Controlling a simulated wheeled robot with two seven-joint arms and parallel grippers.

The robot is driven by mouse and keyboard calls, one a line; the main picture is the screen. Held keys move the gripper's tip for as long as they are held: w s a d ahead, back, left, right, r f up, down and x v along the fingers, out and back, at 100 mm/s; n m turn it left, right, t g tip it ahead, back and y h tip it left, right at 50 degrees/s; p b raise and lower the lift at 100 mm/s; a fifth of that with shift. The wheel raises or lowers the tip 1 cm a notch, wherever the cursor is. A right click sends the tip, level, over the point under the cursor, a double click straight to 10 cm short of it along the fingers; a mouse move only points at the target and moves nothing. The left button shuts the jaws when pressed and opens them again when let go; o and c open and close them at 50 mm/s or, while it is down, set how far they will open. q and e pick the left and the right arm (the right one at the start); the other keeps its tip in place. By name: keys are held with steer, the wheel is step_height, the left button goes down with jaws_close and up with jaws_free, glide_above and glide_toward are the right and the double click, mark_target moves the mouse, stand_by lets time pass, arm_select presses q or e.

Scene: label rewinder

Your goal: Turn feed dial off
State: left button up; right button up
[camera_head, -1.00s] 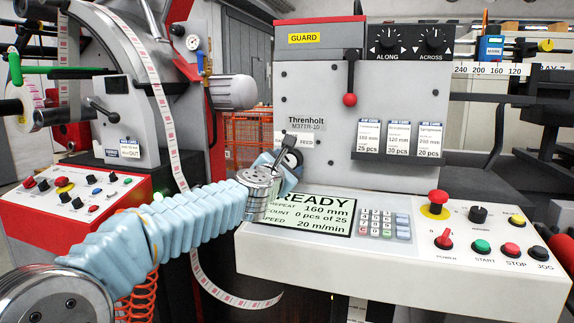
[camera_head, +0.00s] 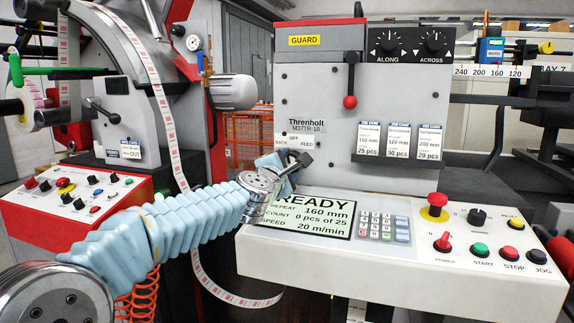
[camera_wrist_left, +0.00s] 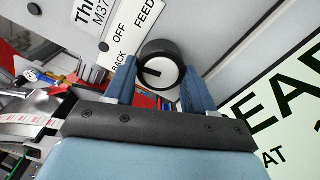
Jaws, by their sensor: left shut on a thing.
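The feed dial is a black round knob (camera_wrist_left: 148,48) with a pale face, seen in the left wrist view. A dark mark on its face points left in that view, nearer the BACK word than FEED; I cannot tell its exact setting. The BACK, OFF, FEED label (camera_wrist_left: 126,36) is beside it, and also shows above my gripper in the head view (camera_head: 294,140). My left gripper (camera_wrist_left: 160,84) is shut on the dial, one blue finger on each side. In the head view my left gripper (camera_head: 284,166) hides most of the dial. My right gripper is out of view.
The READY screen (camera_head: 318,214) and keypad (camera_head: 376,226) lie just below and right of my left gripper. A red emergency button (camera_head: 436,203) and other knobs stand farther right. A red-knobbed guard lever (camera_head: 350,101) hangs above right.

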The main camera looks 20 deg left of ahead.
arm_select(q)
steer(key=shift+m, duration=1.1)
steer(key=o, duration=1)
steer(key=shift+o, duration=0.2)
steer(key=shift+s, duration=0.1)
steer(key=s, duration=1.3)
steer(key=shift+s+a, duration=0.25)
steer(key=shift+s, duration=0.1)
